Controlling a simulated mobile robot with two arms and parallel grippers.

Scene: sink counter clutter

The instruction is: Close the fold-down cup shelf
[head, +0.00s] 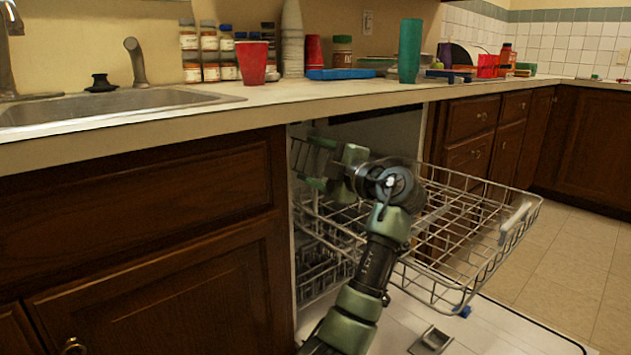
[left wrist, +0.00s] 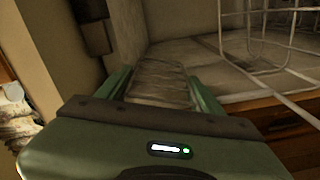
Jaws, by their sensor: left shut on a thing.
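The fold-down cup shelf (head: 308,157) is a wire flap at the left side of the dishwasher's pulled-out upper rack (head: 455,235). My left gripper (head: 320,165) reaches over the rack and is at this shelf, partly hiding it. In the left wrist view, a grey slatted piece of the shelf (left wrist: 160,82) lies between the two green fingers of the gripper (left wrist: 160,92), which is shut on it. The shelf's exact tilt is hard to tell behind my gripper and arm. My right gripper is not in view.
The dishwasher door (head: 500,325) is folded down below the rack. A lower rack (head: 322,270) sits inside. The counter (head: 300,92) above holds a red cup (head: 252,63), a teal cup (head: 410,50) and several jars. The tiled floor (head: 570,270) at right is clear.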

